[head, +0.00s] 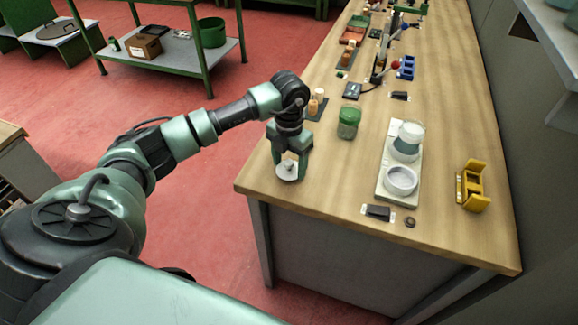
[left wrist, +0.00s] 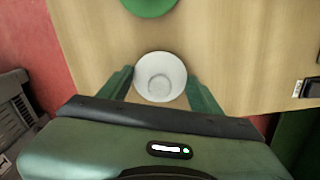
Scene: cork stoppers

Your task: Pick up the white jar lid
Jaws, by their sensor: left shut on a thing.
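The white jar lid (head: 287,172) is a small round disc with a raised middle, between the fingers of my left gripper (head: 289,163). In the left wrist view the lid (left wrist: 160,65) shows as a white disc between the two green fingers (left wrist: 160,90), which close on its sides. It is over the near left corner of the wooden bench; I cannot tell how far above the top it is. My right gripper is in neither view.
A dark pad with cork stoppers (head: 314,103) lies behind the gripper.

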